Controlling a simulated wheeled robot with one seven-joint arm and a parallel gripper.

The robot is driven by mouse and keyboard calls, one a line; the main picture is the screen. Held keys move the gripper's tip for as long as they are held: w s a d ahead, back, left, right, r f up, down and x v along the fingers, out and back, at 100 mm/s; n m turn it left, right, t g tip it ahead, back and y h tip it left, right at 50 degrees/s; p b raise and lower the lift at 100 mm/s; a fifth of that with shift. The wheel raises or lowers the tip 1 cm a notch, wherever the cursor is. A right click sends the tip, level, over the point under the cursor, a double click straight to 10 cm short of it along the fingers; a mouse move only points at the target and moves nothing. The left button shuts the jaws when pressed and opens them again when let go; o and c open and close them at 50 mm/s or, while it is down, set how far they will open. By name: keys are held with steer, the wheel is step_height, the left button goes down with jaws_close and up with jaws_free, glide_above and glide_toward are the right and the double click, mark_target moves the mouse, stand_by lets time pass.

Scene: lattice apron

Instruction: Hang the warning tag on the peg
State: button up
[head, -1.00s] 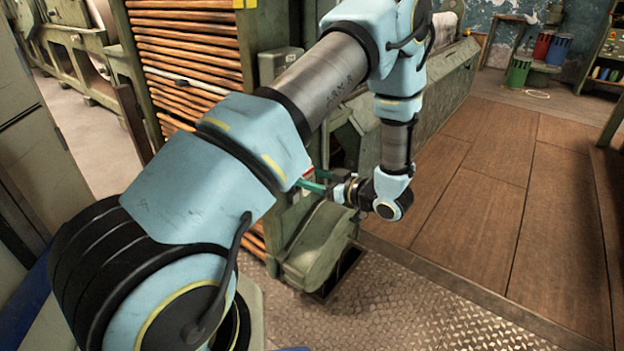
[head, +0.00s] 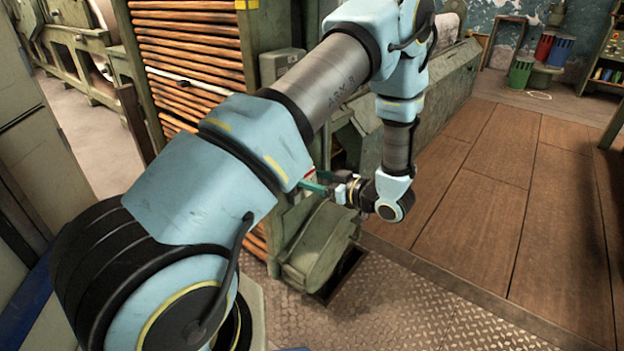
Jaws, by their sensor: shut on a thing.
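My gripper (head: 313,187) is in the middle of the head view, reaching left towards the green machine, with its green fingers partly behind my own arm. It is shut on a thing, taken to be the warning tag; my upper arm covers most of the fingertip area. A small red and white patch (head: 309,173) shows just above the fingers. It is too small to tell whether it is part of the tag or a mark on the machine. I cannot make out the peg; it may be hidden behind my arm.
The green machine (head: 322,245) stands close beside and below my gripper. A rack of orange-brown rods (head: 190,45) is at the left. A dark floor opening (head: 343,273) lies at the machine's foot. Wooden flooring (head: 480,195) at the right is clear. Coloured bins (head: 540,55) stand far back.

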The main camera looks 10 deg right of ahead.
steer(key=shift+w+a, duration=0.25)
steer(key=shift+x, duration=1.4)
steer(key=shift+w+a+f, duration=0.15)
steer(key=shift+f, duration=0.15)
stand_by(0.9)
stand_by(0.4)
steer(key=o, duration=1.3)
steer(key=shift+o, duration=0.2)
